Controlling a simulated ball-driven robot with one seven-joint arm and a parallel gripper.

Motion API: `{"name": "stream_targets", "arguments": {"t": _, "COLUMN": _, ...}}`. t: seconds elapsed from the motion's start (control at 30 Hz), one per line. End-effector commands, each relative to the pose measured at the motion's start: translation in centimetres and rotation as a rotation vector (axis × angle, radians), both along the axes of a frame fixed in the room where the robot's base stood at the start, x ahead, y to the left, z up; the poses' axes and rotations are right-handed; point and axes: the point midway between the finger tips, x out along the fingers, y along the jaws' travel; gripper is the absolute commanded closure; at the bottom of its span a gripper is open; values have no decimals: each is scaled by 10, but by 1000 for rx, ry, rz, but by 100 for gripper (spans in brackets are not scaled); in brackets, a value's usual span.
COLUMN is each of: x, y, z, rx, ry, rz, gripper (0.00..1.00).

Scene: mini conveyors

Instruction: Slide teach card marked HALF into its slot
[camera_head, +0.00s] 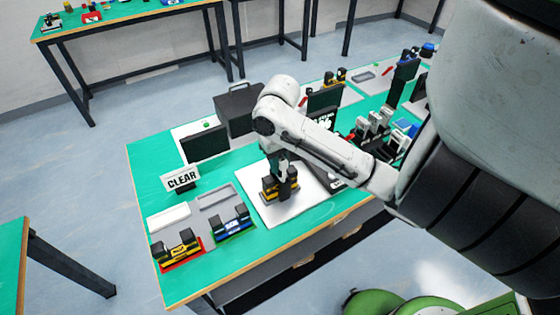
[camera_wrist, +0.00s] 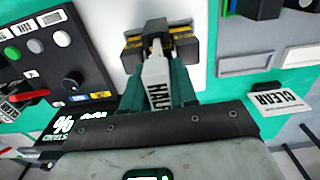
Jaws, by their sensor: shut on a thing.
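The teach card (camera_wrist: 157,84) is a pale, tapered piece with black letters reading HALF, partly cut off at the lower end. My gripper (camera_head: 281,168) is shut on it, and the card runs up the middle of the wrist view. Its far end meets or overlaps a black and yellow block (camera_wrist: 160,44); I cannot tell whether they touch. In the head view my gripper is low over this black and yellow block (camera_head: 279,188), which stands on a white plate (camera_head: 305,205). My gripper hides part of it. I cannot make out the slot opening.
A panel with knobs and buttons (camera_wrist: 62,72) lies left in the wrist view. A CLEAR sign (camera_head: 182,179), a dark screen (camera_head: 205,145) and yellow (camera_head: 176,249) and blue (camera_head: 231,226) units stand left on the green bench. Several pale upright pieces (camera_head: 375,125) stand right.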

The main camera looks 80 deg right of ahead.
Motion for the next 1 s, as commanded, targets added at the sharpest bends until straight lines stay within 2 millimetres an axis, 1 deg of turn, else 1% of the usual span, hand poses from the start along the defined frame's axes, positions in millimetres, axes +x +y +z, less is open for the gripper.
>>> {"name": "stream_targets", "arguments": {"t": 0.73, "x": 0, "y": 0, "z": -22, "rx": 1, "ry": 0, "rz": 0, "gripper": 100}}
{"name": "stream_targets", "arguments": {"t": 0.77, "x": 0, "y": 0, "z": -20, "rx": 0, "ry": 0, "rz": 0, "gripper": 70}}
{"name": "stream_targets", "arguments": {"t": 1.0, "x": 0, "y": 0, "z": -20, "rx": 1, "ry": 1, "rz": 0, "gripper": 47}}
